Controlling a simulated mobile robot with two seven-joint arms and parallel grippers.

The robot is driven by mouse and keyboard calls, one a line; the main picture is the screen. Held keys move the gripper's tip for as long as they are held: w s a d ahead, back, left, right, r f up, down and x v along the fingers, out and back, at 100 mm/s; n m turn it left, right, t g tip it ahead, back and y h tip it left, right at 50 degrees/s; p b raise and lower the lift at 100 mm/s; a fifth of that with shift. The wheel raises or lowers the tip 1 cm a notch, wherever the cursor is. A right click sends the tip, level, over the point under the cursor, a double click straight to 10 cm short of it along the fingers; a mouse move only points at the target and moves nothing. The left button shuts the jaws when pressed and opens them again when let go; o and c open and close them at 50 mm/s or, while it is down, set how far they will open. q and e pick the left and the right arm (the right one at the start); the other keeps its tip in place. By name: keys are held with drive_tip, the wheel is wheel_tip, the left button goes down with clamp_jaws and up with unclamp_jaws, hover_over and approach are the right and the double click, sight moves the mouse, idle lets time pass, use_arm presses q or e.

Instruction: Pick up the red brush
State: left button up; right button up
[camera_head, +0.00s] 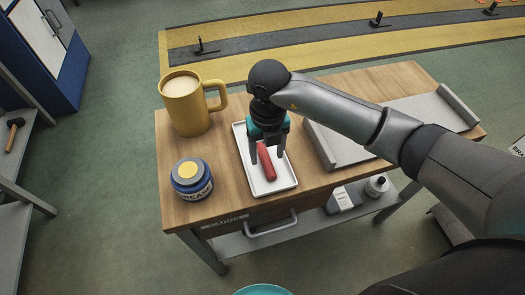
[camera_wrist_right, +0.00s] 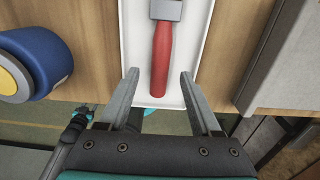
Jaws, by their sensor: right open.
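The red brush (camera_head: 266,161) lies on a white tray (camera_head: 288,184) on the wooden table. In the right wrist view its red handle (camera_wrist_right: 161,62) points toward my gripper, and a grey metal part at its far end is cut off by the picture's top edge. My right gripper (camera_head: 268,157) is above the tray with its fingers apart over the brush. In the right wrist view the open right gripper (camera_wrist_right: 158,75) has one finger on either side of the handle's near end, with nothing between them gripped.
A yellow mug (camera_head: 186,108) and a blue grease jar (camera_head: 192,180) stand left of the tray; the jar also shows in the right wrist view (camera_wrist_right: 42,60). A grey metal tray (camera_head: 330,150) lies to the right, under my arm. Bare wood shows along the table's front edge.

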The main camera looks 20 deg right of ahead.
wheel_tip(320, 180, down, 3)
drive_tip(key=shift+r, duration=0.2)
drive_tip(key=shift+c, duration=0.2)
clamp_jaws()
